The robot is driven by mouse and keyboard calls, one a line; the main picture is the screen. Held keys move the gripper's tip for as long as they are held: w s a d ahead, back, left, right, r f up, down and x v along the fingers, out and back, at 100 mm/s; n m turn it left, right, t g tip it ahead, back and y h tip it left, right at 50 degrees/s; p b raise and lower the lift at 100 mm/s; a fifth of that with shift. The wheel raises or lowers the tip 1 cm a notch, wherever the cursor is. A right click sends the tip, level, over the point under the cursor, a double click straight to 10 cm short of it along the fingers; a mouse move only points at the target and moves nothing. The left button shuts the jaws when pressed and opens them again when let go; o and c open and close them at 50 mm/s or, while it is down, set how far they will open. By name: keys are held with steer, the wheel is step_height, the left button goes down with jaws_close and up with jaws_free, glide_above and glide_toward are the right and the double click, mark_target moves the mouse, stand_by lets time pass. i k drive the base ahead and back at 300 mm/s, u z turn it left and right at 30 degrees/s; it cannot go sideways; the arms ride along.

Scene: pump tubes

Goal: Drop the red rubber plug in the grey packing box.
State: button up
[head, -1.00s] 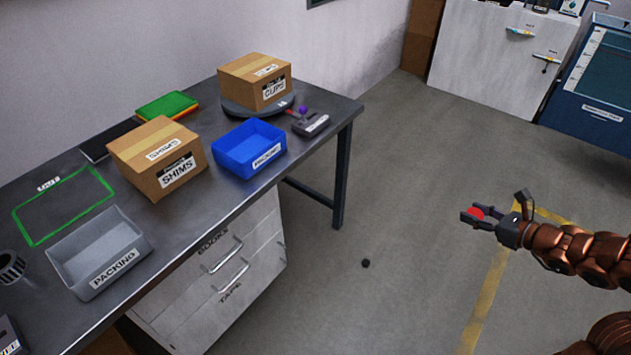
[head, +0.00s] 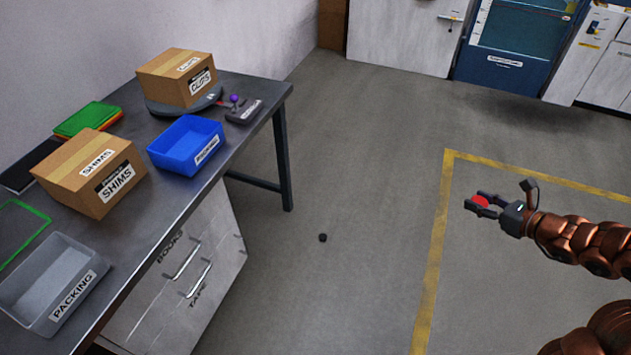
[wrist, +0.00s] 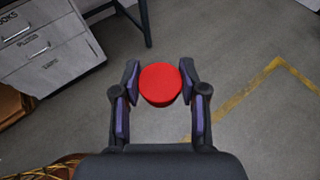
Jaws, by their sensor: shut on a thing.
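The red rubber plug (wrist: 160,85) is held between the two fingers of my gripper (head: 481,203). In the wrist view my gripper (wrist: 160,82) has a finger on each side of the plug. In the head view the plug (head: 480,202) is partly covered by the fingers. My gripper is over open floor, well to the right of the table. The grey packing box (head: 92,283) stands on the table at the lower left, open at the top, with a PACKING label. It looks empty.
A blue packing box (head: 218,146), a SHIMS carton (head: 62,170) and a CLIPS carton (head: 160,75) on a round base stand on the table (head: 165,200). Drawers (head: 190,270) are under it. A small dark object (head: 323,238) lies on the clear floor.

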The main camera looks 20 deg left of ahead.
mark_target(46, 302)
steer(key=k, duration=2.35)
steer(key=u, duration=2.4)
steer(key=i, duration=1.5)
